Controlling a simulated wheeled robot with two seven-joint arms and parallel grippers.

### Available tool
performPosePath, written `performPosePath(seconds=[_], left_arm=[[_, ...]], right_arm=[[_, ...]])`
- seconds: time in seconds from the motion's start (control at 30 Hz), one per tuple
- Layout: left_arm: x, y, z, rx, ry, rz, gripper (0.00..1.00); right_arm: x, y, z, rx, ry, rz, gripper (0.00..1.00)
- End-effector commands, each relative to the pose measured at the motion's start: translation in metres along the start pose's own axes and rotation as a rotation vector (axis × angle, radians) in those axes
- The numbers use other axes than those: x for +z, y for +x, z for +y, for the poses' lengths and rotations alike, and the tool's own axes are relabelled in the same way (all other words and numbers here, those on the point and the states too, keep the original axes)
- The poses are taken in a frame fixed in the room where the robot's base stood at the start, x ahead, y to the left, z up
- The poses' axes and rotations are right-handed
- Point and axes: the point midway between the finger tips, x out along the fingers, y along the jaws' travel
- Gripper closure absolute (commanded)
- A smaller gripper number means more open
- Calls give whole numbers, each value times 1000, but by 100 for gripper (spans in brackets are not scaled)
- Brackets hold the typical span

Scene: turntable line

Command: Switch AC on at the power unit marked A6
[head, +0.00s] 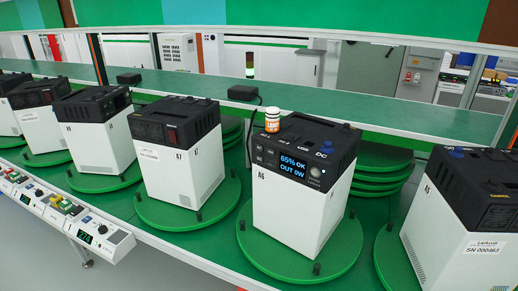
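The power unit marked A6 (285,205) stands upright on a round green turntable (270,258), right of the middle in the head view. It has a white body and a black top. Its lit display (292,168) reads 65% OK and OUT 0W. Small dark buttons (265,157) sit left of the display, and a round light-coloured knob or button (315,172) sits right of it. USB and DC markings show on the panel above; the small print by the buttons is too small to read surely. Neither of my grippers is in view.
Unit A7 (178,178) is on the left and unit A5 (440,235) on the right, each on a turntable. Control boxes (100,235) line the front left edge.

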Motion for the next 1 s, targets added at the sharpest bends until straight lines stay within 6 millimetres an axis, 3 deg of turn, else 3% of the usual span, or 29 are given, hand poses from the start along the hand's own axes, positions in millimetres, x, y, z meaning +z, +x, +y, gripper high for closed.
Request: performPosePath(seconds=[0.07, 0.33, 1.0], left_arm=[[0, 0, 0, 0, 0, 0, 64], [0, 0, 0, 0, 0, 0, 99], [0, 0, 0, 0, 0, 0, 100]], right_arm=[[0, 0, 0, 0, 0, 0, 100], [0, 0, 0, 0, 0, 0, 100], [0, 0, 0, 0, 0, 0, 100]])
